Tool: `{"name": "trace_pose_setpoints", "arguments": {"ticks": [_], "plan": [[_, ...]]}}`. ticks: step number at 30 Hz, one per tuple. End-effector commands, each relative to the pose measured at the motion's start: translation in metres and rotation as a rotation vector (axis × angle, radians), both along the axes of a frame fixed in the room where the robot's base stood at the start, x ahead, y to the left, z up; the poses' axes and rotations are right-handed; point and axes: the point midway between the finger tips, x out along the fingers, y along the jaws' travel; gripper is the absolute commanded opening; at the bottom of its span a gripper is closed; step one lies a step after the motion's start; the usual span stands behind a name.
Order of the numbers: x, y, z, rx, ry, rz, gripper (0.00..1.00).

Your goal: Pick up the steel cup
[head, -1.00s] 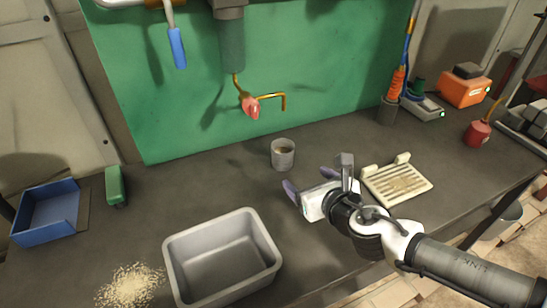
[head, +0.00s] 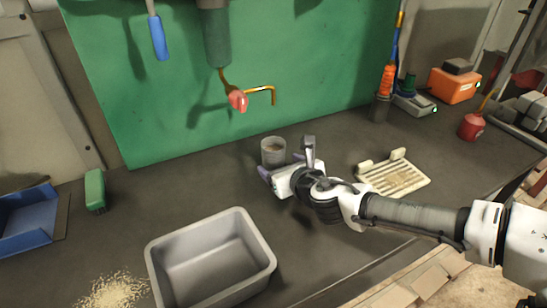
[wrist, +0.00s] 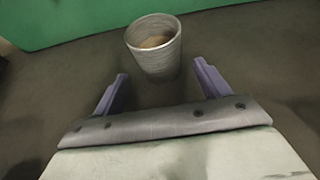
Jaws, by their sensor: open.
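The steel cup (head: 273,151) stands upright on the dark bench in front of the green panel. In the wrist view the cup (wrist: 155,50) sits just beyond the fingertips, roughly midway between them, with something brownish inside. My gripper (wrist: 160,82) is open, its two purple fingers apart with nothing between them. In the head view my gripper (head: 268,173) is low over the bench, just in front of the cup. The gripper body hides part of the fingers there.
A grey bin (head: 210,262) stands front left of my gripper. A cream slatted rack (head: 395,178) lies to the right. A green brush (head: 95,190) and blue tray (head: 28,222) are far left.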

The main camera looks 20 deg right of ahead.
Motion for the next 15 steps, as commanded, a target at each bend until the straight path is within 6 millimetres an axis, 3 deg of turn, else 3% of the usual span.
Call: {"name": "trace_pose_setpoints", "arguments": {"ticks": [7,15], "plan": [[0.035,0.006,-0.009,-0.001,0.000,0.003,0.75],[0.044,0.007,-0.010,-0.001,0.000,0.001,0.75]]}}
